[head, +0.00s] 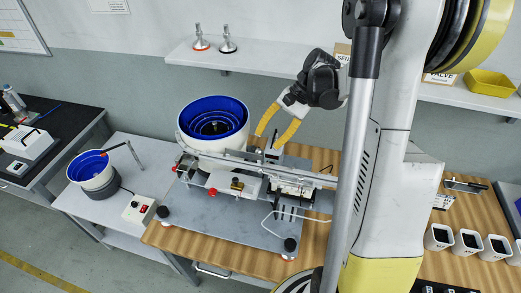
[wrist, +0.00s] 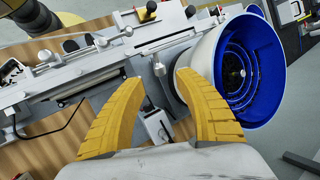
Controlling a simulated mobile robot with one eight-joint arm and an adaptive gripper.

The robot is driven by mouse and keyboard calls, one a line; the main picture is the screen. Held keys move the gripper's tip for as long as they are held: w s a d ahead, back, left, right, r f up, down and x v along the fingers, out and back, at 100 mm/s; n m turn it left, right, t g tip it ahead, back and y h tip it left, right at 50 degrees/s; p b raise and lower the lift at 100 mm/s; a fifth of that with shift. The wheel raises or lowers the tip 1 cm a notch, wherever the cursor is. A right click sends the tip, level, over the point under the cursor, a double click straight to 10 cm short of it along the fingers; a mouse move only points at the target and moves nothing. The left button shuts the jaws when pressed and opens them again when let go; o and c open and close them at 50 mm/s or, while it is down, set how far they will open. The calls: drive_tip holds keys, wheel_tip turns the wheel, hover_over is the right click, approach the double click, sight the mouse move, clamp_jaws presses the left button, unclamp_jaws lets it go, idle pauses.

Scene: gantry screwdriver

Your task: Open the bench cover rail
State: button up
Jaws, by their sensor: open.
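My gripper (head: 268,141) is above the back of the bench machine, beside the large bowl feeder. Its two yellow fingers are open and point down, and they also show in the wrist view (wrist: 154,80). A long pale metal rail (head: 310,175) runs across the machine in front of the bowl; it also shows in the wrist view (wrist: 130,52). I cannot tell for sure whether this is the bench cover rail. In the wrist view a small upright metal post with a rounded end (wrist: 158,70) stands between the fingertips, with no clear contact.
The white bowl feeder with a blue inside (head: 213,122) is close to the fingers. A grey base plate (head: 225,220) sits on the wooden bench (head: 190,240). A wall shelf (head: 262,63) runs behind my wrist. White bins (head: 470,240) stand at the right.

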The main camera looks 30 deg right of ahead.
sight(260, 149)
drive_tip(key=x, duration=0.5)
drive_tip(key=shift+b, duration=0.4)
clamp_jaws()
